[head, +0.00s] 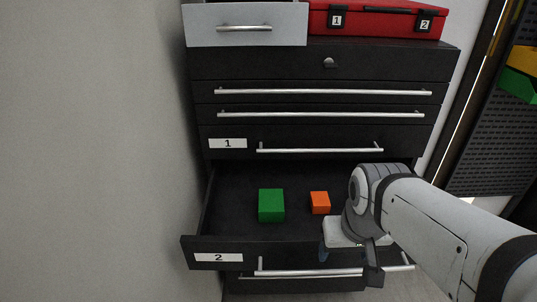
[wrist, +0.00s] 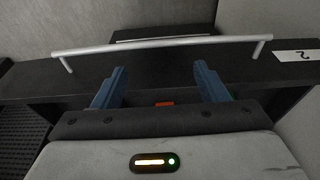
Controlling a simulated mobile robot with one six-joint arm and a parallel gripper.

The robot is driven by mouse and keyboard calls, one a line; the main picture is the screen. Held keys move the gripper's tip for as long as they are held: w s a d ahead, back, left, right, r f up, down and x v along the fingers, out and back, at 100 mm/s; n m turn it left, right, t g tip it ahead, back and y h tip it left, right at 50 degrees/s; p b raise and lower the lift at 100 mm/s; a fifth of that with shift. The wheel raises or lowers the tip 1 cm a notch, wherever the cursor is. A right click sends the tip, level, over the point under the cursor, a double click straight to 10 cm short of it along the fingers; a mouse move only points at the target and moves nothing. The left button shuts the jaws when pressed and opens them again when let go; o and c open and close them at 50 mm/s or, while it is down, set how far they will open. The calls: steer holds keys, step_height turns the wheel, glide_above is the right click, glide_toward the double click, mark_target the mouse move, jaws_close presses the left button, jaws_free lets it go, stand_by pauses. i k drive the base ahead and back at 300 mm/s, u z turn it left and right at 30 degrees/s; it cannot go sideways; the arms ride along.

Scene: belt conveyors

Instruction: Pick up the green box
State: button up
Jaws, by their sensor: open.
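The green box (head: 271,205) sits inside the open drawer labelled 2 (head: 199,247), left of the drawer's middle in the head view. An orange box (head: 320,203), smaller, sits to its right in the same drawer. My gripper (head: 347,268) is at the drawer's front, to the right of and nearer than the green box. In the wrist view my gripper (wrist: 160,88) shows two blue fingers spread apart with nothing held between them. A sliver of the orange box (wrist: 165,103) shows between the fingers.
The black cabinet (head: 320,60) has shut drawers above, one labelled 1 (head: 228,143). The drawer's front with its handle (wrist: 160,47) crosses the wrist view. A red case (head: 375,20) and grey drawer unit (head: 246,12) stand on top. A bare wall is at left.

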mark_target(271, 206)
steer(key=u, duration=2)
steer(key=k, duration=1.1)
steer(key=z, duration=1.2)
steer(key=i, duration=1.05)
steer(key=z, duration=0.1)
